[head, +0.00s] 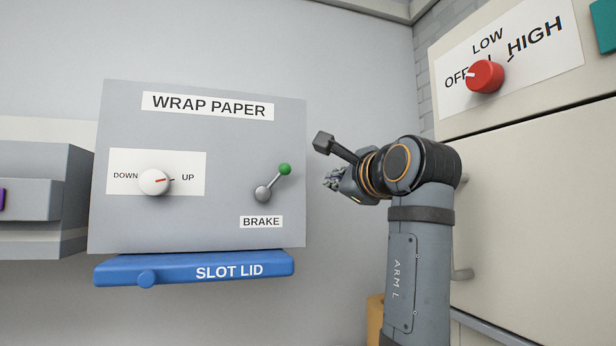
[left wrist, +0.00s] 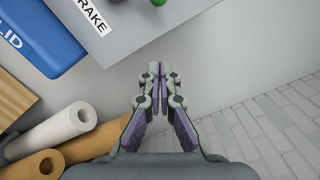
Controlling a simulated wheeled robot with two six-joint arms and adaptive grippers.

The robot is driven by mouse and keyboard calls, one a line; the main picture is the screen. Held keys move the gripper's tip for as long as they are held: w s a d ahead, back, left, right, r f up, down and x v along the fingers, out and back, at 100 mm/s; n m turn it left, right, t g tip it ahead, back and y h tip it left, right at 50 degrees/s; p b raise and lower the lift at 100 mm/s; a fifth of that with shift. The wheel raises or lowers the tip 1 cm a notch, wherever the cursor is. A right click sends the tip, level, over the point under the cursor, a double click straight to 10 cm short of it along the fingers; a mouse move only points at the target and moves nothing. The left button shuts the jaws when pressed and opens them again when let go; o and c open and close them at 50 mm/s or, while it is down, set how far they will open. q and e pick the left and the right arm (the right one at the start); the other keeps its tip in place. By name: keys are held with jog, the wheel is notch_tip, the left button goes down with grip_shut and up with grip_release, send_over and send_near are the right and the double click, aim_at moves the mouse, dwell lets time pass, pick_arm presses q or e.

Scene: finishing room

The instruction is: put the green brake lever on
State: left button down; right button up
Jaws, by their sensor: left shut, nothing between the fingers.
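The brake lever (head: 274,182) has a green knob and a grey round pivot. It sits on the right part of the grey wrap paper panel (head: 215,135), above the BRAKE label, and tilts up to the right. In the left wrist view only part of the green knob (left wrist: 159,2) shows at the top edge. My left gripper (head: 328,182) is to the right of the lever, apart from it, just past the panel's right edge. In the left wrist view its fingers (left wrist: 160,70) are shut with nothing between them. My right gripper is in neither view.
A white DOWN/UP knob (head: 154,182) is left of the lever. A blue slot lid (head: 190,268) runs under the panel. A red knob (head: 486,77) is on a cabinet at right. Paper rolls (left wrist: 55,130) lie below the panel.

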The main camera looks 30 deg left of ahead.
aim_at(274, 181)
pick_arm(q)
jog(key=w+a+p, duration=0.1)
jog(key=a+p, duration=0.1)
jog(key=a, duration=0.1)
jog(key=w+a+r+p, duration=0.1)
jog(key=a+p, duration=0.2)
jog(key=a, duration=0.1)
jog(key=w+a+r+p, duration=0.1)
jog(key=a+p, duration=0.2)
jog(key=shift+w+a, duration=0.3)
jog(key=shift+w, duration=0.05)
jog(key=shift+w, duration=0.1)
